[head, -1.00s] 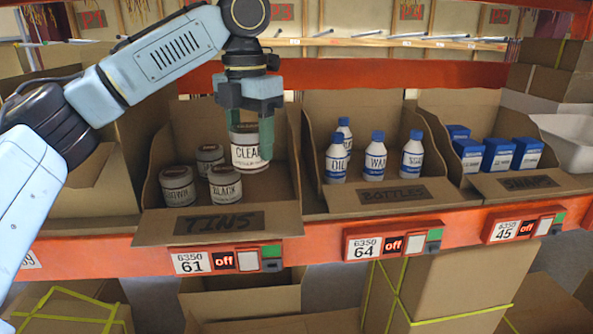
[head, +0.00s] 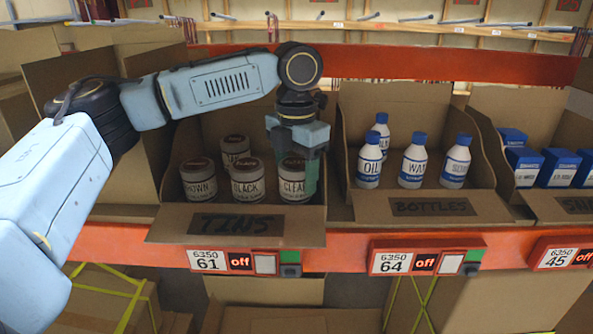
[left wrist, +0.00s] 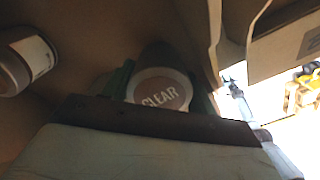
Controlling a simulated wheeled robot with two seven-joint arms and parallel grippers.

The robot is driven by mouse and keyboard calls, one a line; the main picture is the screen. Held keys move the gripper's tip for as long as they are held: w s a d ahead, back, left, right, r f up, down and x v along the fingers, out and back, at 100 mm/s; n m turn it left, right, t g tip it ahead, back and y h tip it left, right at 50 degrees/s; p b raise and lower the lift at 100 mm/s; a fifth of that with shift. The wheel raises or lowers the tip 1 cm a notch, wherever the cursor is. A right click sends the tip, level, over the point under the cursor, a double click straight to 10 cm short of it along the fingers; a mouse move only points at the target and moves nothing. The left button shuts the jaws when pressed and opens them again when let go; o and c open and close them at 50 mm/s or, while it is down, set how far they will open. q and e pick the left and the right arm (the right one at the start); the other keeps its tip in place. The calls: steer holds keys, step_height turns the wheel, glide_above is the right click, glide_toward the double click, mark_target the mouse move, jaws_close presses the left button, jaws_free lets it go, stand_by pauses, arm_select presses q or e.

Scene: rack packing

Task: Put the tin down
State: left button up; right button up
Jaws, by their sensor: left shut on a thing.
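The tin labelled CLEAR (head: 291,180) is in the front right part of the cardboard bin marked TINS (head: 180,238). My left gripper (head: 296,172) points down from above and is shut on this tin, with a green finger on its right side. In the left wrist view the lid reading CLEAR (left wrist: 160,92) shows between the green fingers. The tin looks upright and low in the bin; I cannot tell whether its base touches the bin floor. My right gripper is not in view.
Tins labelled BROWN (head: 198,180) and BLACK (head: 247,179) stand left of the held tin, with another tin (head: 235,147) behind. To the right is the BOTTLES bin (head: 390,222) with several blue-capped bottles, then a bin of blue boxes (head: 524,165).

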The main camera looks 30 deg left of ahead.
mark_target(296, 162)
arm_select(q)
steer(key=shift+f, duration=0.2)
steer(key=o, duration=0.8)
steer(key=shift+o, duration=0.2)
step_height(296, 162, up, 12)
steer(key=shift+r, duration=0.15)
